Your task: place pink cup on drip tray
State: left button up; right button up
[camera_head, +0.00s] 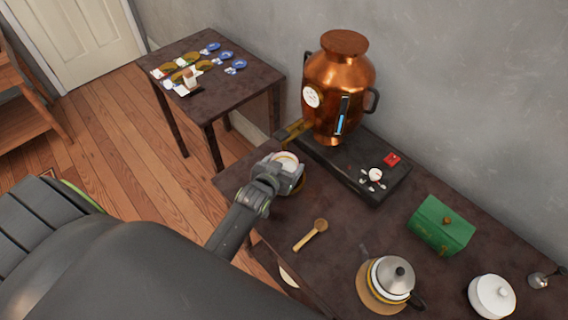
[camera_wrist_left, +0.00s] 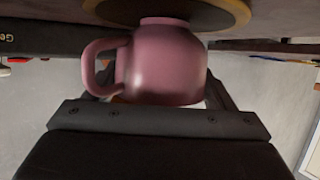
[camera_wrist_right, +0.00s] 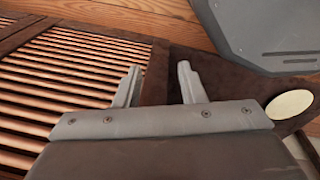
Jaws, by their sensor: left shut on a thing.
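The pink cup (camera_wrist_left: 165,65) fills the middle of the left wrist view, which is upside down, with its handle on the left. My left gripper (camera_head: 289,178) is shut on the cup; its fingers are partly hidden. In the head view only the cup's pale rim (camera_head: 287,158) shows well. The cup's base is at a round dark disc with a gold rim (camera_wrist_left: 235,12); I cannot tell whether they touch. This disc may be the drip tray. My right gripper (camera_wrist_right: 158,80) is open and empty, seen only in the right wrist view.
A copper urn (camera_head: 338,85) stands on a black base (camera_head: 365,178) beyond my left gripper. A wooden scoop (camera_head: 311,235), steel teapot (camera_head: 392,276), green box (camera_head: 441,227) and white lidded pot (camera_head: 492,297) occupy the table's near and right parts. A side table (camera_head: 235,90) stands behind.

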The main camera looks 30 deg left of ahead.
pick_arm(q)
jog(key=shift+f, duration=0.15)
jog(key=o, duration=1)
jog(key=shift+o, duration=0.2)
jog(key=shift+r, duration=0.2)
jog(key=v, duration=1.2)
jog(key=shift+f, duration=0.1)
